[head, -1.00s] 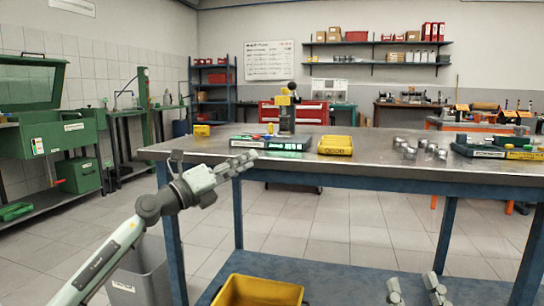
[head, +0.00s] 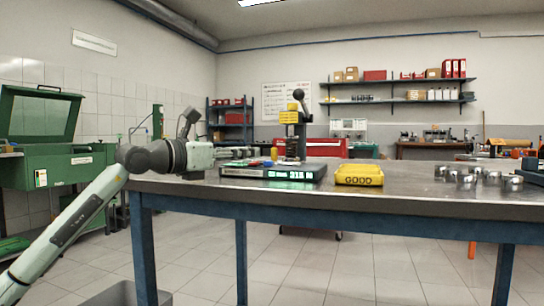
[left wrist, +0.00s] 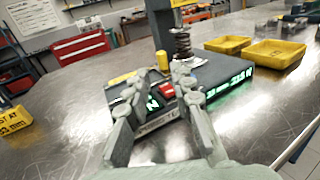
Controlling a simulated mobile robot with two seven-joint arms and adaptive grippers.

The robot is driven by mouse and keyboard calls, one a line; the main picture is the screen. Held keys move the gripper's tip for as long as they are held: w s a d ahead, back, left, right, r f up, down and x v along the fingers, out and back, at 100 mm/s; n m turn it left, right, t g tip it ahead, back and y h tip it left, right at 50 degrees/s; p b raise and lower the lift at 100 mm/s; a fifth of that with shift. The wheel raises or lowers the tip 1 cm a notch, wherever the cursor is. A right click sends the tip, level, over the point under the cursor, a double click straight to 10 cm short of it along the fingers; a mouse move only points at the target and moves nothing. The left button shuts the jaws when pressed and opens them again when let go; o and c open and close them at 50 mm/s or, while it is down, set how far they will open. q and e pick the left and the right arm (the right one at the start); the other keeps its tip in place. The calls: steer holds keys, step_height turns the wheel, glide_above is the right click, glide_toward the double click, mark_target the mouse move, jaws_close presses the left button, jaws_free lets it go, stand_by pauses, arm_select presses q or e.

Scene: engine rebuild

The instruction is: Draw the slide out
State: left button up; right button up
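A bench tester (head: 272,173) with a green lit display and a black upright stands on the metal table; it also shows in the left wrist view (left wrist: 215,72). A coil spring (left wrist: 182,45) stands on it there. A grey labelled piece (left wrist: 157,118) and a red part (left wrist: 167,91) show low at its front, between my fingers. I cannot tell which part is the slide. My left gripper (head: 245,154) is at the tester's left end; in the left wrist view its fingers (left wrist: 157,82) are apart, with no clear grip on anything. My right gripper is out of view.
A yellow tray marked GOOD (head: 359,175) stands right of the tester; a second yellow tray (left wrist: 228,44) shows in the wrist view. Several metal cylinders (head: 466,178) stand farther right. The front table edge is bare.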

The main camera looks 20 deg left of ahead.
mark_target(272, 151)
arm_select(q)
steer(key=x, duration=0.7)
steer(key=shift+d, duration=0.15)
jaws_close()
